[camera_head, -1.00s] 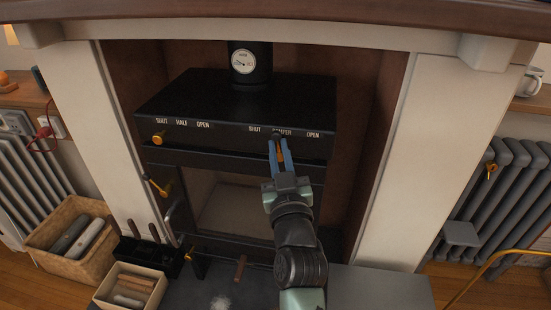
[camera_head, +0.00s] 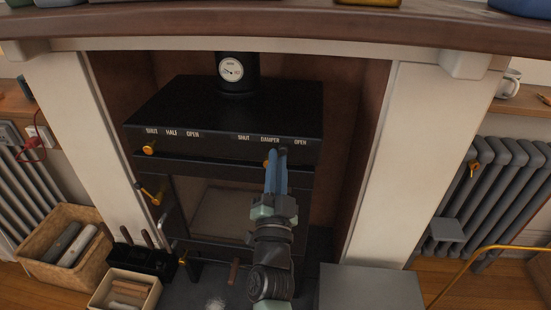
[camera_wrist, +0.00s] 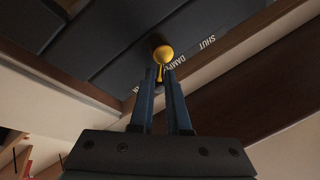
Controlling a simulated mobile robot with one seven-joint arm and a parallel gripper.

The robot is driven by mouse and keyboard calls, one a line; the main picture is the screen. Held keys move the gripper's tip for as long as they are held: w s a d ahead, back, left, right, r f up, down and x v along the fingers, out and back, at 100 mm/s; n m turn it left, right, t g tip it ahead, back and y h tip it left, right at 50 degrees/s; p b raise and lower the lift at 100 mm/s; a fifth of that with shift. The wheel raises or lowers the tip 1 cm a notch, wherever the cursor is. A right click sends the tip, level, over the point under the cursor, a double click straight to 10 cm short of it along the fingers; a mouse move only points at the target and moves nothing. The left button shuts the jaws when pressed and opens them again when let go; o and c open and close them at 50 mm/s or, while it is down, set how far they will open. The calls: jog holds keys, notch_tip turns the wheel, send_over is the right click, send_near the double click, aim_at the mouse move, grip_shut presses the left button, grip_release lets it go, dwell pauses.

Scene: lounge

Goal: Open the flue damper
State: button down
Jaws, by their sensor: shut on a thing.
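The black stove (camera_head: 225,105) stands in the fireplace, with SHUT, DAMPER and OPEN lettered on the right of its front. My gripper (camera_head: 279,153) is at the damper control under these words, between DAMPER and OPEN. In the wrist view the yellow damper knob (camera_wrist: 163,53) shows at the tips of my gripper (camera_wrist: 161,72), which is shut on its narrow lower part. In the head view the fingers mostly hide this knob, with a bit of orange (camera_head: 267,163) at their left.
A second brass knob (camera_head: 149,147) sits under SHUT, HALF and OPEN at the left. A mantel shelf (camera_head: 270,32) overhangs the stove. A log basket (camera_head: 38,232) and a box of sticks (camera_head: 105,291) stand at the left. A radiator (camera_head: 500,190) is at the right.

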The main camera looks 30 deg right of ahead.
jog(key=shift+s+d+r+m+h, duration=0.1)
jog(key=shift+d+r+m+h, duration=0.1)
jog(key=shift+m+h, duration=0.25)
jog(key=c, duration=0.9)
grip_release()
jog(key=shift+f, duration=0.15)
jog(key=shift+a, duration=0.1)
jog(key=p+v, duration=0.3)
jog(key=v, duration=1)
